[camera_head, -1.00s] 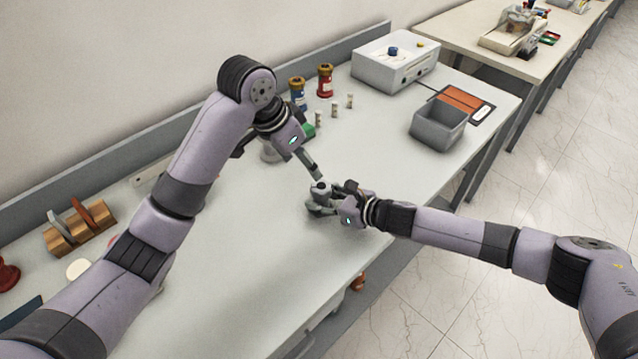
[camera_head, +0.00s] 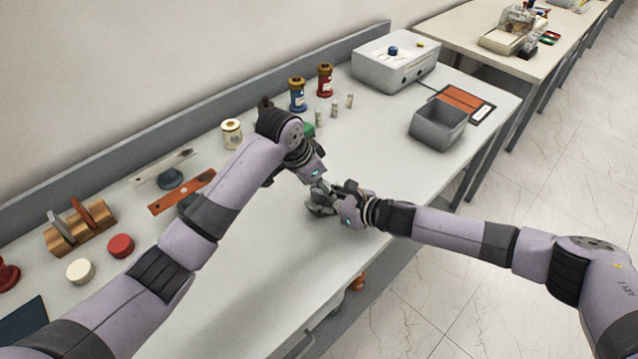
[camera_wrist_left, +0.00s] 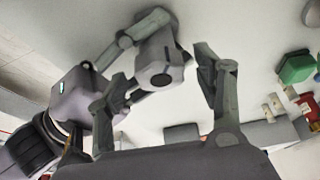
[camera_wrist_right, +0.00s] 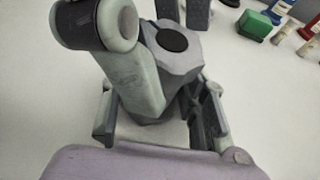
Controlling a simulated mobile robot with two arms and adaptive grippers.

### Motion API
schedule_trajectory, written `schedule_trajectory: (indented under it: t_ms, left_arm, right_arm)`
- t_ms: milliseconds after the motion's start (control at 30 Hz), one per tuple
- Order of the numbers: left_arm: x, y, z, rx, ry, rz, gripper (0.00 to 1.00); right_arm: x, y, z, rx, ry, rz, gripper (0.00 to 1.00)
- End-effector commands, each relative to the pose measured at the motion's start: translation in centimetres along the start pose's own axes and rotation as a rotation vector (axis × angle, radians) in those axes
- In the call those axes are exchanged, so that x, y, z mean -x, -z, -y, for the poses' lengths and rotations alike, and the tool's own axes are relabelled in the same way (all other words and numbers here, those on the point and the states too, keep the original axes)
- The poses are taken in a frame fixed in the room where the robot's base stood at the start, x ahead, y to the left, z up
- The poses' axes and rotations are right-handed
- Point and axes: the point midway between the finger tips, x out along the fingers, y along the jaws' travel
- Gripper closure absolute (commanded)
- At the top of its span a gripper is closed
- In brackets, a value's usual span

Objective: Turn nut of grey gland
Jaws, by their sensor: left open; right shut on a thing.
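The grey gland (camera_head: 318,203) is held above the table by my right gripper (camera_head: 343,200) and partly hidden by both grippers. In the right wrist view the gland (camera_wrist_right: 168,65) is a grey faceted body with a dark round opening facing up, between the right fingers. The left wrist view also shows the gland (camera_wrist_left: 160,62), with its nut end facing the camera. My left gripper (camera_head: 320,183) is open and empty.
The grey open box (camera_head: 438,125) and a white device (camera_head: 394,65) stand at the back right. Red and blue bushings (camera_head: 325,80) and a green block (camera_head: 308,130) are behind the grippers. The table's front middle is clear.

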Motion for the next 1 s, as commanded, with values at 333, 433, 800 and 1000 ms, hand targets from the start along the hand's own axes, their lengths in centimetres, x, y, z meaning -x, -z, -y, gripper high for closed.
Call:
schedule_trajectory:
  t_ms: [333,433,800,1000]
  left_arm:
    - [0.02,0.01,-0.02,0.000,0.000,0.000,0.57]
    - [0.03,0.01,-0.03,0.000,-0.001,0.000,0.63]
    - [0.03,0.02,-0.07,-0.001,-0.002,0.000,0.86]
    - [-0.04,0.05,-0.31,0.086,0.035,0.000,0.87]
  right_arm:
    - [0.00,0.16,-0.04,-0.001,0.000,-0.002,0.91]
    - [0.00,0.16,-0.04,-0.001,0.000,-0.002,0.91]
    - [0.00,0.17,-0.02,-0.002,0.000,-0.003,0.91]
    - [0.00,0.18,-0.02,-0.002,0.000,-0.003,0.91]
